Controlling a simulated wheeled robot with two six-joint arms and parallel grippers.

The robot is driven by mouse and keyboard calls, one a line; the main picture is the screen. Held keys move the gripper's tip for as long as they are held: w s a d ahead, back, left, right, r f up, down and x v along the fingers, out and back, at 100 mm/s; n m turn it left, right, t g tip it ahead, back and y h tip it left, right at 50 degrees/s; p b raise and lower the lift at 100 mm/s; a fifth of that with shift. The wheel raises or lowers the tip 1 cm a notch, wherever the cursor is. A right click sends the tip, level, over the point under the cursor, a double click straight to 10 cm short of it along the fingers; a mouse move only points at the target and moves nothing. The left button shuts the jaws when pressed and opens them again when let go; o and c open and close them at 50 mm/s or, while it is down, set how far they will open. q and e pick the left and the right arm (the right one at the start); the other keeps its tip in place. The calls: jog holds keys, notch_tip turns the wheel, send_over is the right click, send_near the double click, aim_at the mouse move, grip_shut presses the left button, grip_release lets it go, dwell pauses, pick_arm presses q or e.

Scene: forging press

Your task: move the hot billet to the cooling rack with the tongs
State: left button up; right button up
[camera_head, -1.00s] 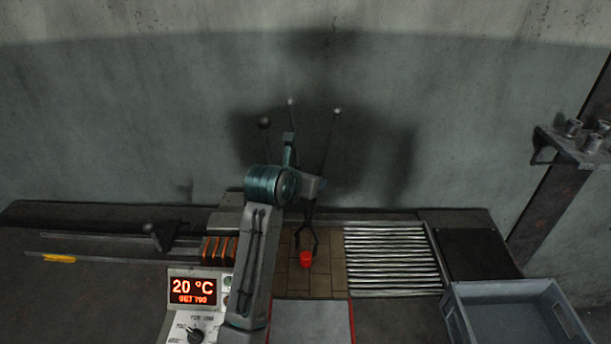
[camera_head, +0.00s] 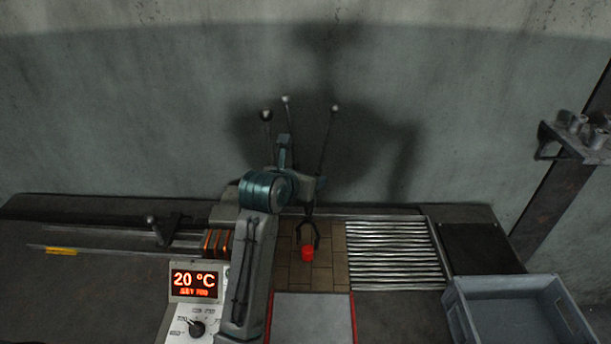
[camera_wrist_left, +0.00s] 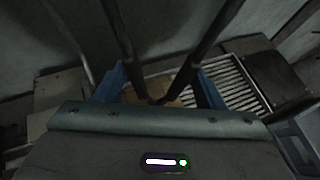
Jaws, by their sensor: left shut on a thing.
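The hot billet (camera_head: 307,253), a small glowing red cylinder, stands on the brick-tiled patch (camera_head: 330,275). My left gripper (camera_wrist_left: 160,82) has its blue fingers shut on the dark tongs (camera_wrist_left: 203,58), whose two legs run between them in the left wrist view. In the head view my wrist hides most of this grip. The tongs' jaws (camera_head: 308,233) point down at the billet, spread to either side of its top; I cannot tell whether they touch it. The cooling rack (camera_head: 395,255), a grid of metal bars, is right of the tiles and bare. My right gripper is out of view.
A control box (camera_head: 195,283) reading 20 °C stands at the front left, beside glowing orange slots (camera_head: 216,242). A grey crate (camera_head: 515,312) is at the front right. A dark plate (camera_head: 473,248) lies right of the rack. A wall shelf (camera_head: 575,140) holds several metal cups.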

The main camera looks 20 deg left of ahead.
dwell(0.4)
pick_arm(q)
jog(key=shift+f+p, duration=0.15)
jog(key=shift+p, duration=0.2)
jog(key=shift+f, duration=0.25)
notch_tip(320, 180, down, 2)
jog(key=shift+f+b, duration=0.25)
jog(key=shift+b, duration=0.35)
jog(key=shift+f, duration=0.2)
dwell(0.5)
